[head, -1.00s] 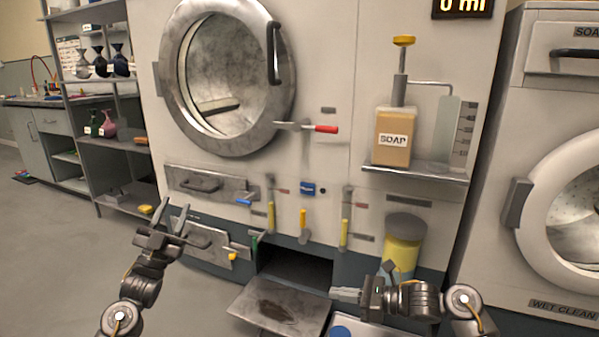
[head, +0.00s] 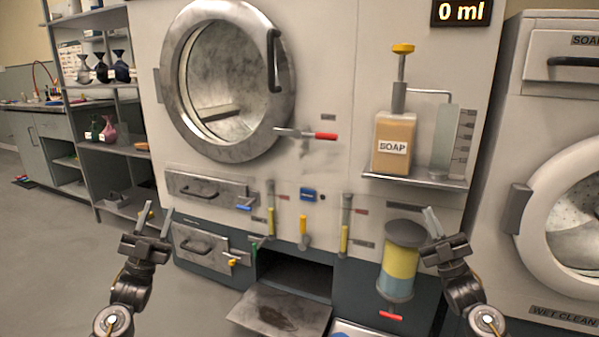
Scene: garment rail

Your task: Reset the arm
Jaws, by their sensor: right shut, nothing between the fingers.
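My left gripper (head: 158,211) points up at the lower left, in front of the machine's lower drawers. Its two fingers are apart with nothing between them, so it is open. My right gripper (head: 431,213) points up at the lower right, in front of the machine beside the yellow canister (head: 399,262). Its fingers are together and hold nothing. Both arms rise from the bottom edge in a roughly mirrored pose.
The large machine has a round door (head: 273,125), drawers (head: 208,188), levers and an open bottom flap (head: 280,309). A soap dispenser (head: 393,145) stands on a small shelf. A second washer (head: 530,170) is at right. Shelves (head: 113,143) stand at left, with clear floor before them.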

